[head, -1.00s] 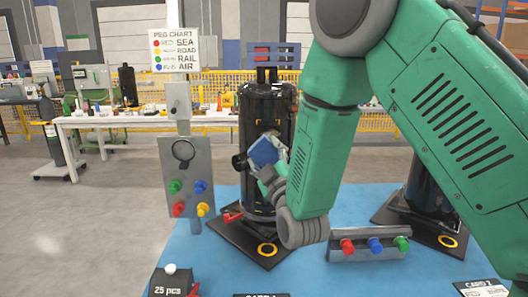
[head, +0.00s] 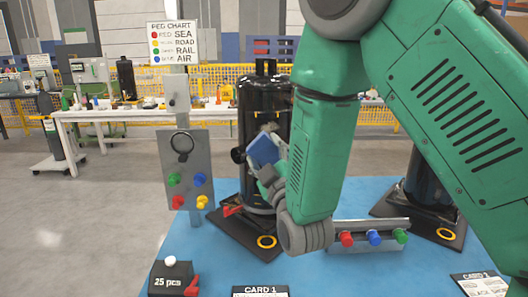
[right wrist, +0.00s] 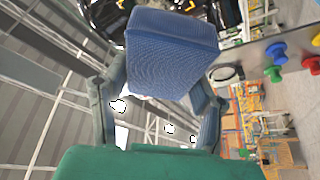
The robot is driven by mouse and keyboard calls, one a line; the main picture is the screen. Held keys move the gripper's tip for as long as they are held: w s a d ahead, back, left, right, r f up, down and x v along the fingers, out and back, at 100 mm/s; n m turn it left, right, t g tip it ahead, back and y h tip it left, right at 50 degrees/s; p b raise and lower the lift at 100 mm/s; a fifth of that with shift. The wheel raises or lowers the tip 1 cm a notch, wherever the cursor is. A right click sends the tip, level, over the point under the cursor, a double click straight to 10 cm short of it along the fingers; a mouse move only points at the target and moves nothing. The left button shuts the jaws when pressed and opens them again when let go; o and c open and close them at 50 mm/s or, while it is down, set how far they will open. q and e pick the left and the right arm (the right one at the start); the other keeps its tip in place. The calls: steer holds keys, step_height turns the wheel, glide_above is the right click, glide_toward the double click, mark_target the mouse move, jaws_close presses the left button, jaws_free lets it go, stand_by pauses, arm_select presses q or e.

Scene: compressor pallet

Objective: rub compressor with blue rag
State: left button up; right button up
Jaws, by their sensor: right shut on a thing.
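The black compressor (head: 264,110) stands upright on a dark base plate on the blue surface, in the middle of the head view. My right gripper (head: 268,165) is in front of the compressor's body and shut on the blue rag (head: 264,150). In the right wrist view the rag (right wrist: 172,52) is a folded blue block between the fingers (right wrist: 160,90). The rag appears to be at or very near the compressor; I cannot tell whether they touch. My right arm hides part of the compressor's right side. My left gripper does not show.
A peg board (head: 187,172) with coloured pegs stands left of the compressor, under a peg chart (head: 173,43). A peg rack (head: 368,240) lies to the right. A second compressor (head: 425,185) is partly hidden by my arm. A box marked 25 pcs (head: 170,280) sits in front.

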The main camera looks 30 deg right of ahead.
mark_target(261, 117)
steer(key=shift+w+d, duration=0.1)
stand_by(0.3)
steer(key=shift+w+d, duration=0.65)
steer(key=shift+w, duration=0.35)
steer(key=shift+w+d, duration=0.6)
steer(key=shift+w, duration=0.4)
steer(key=shift+w+d, duration=0.65)
steer(key=shift+w, duration=0.35)
steer(key=shift+w+d, duration=0.5)
steer(key=shift+w, duration=0.3)
step_height(261, 117, up, 4)
steer(key=p, duration=0.3)
steer(key=shift+s, duration=0.1)
steer(key=shift+f, duration=0.15)
steer(key=f+b, duration=0.1)
steer(key=f, duration=0.1)
steer(key=f+b, duration=0.1)
steer(key=b, duration=0.1)
steer(key=shift+w+f, duration=0.2)
steer(key=shift+f, duration=0.15)
